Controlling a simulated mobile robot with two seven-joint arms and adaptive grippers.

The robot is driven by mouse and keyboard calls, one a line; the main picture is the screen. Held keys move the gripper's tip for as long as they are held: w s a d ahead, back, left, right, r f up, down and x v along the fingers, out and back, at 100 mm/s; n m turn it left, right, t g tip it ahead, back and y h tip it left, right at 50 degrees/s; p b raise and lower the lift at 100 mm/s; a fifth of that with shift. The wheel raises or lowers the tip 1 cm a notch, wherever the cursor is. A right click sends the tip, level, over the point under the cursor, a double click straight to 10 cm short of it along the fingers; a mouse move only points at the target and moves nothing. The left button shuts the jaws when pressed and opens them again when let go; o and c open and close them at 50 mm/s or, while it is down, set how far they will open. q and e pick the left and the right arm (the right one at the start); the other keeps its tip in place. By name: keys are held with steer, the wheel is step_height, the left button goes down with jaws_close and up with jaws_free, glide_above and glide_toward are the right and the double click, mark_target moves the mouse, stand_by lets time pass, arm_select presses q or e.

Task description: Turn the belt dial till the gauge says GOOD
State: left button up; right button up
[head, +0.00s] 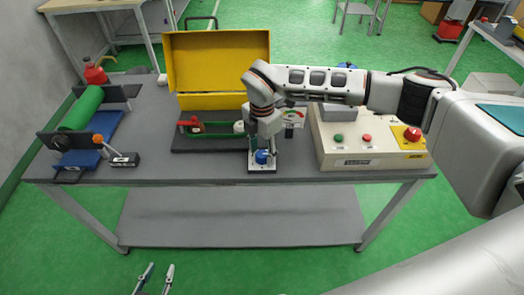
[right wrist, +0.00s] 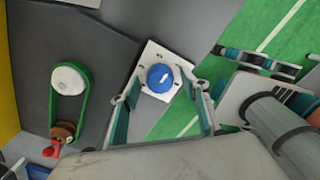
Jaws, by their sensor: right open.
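The blue belt dial (head: 262,157) sits on a white plate at the front edge of the table. It also shows in the right wrist view (right wrist: 160,77), with a white mark on its face. My right gripper (right wrist: 162,88) is open, pointing at the dial, with one finger on each side of it; I cannot tell whether they touch it. The gauge (head: 294,114), with a coloured scale, stands behind the dial, partly covered by my right arm; its reading is too small to make out. My left gripper (head: 160,267) is open and empty, low in front of the table.
A green belt (right wrist: 86,95) runs around pulleys behind the dial. A yellow open box (head: 218,62) stands at the back. A control box (head: 375,150) with green and red buttons is at the right, a green roller (head: 82,108) at the left.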

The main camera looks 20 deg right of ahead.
steer(key=c, duration=1.1)
steer(key=n, duration=0.4)
steer(key=shift+n+b, duration=0.3)
steer(key=shift+n, duration=0.1)
steer(key=n, duration=0.4)
steer(key=shift+n, duration=0.3)
steer(key=n, duration=1.2)
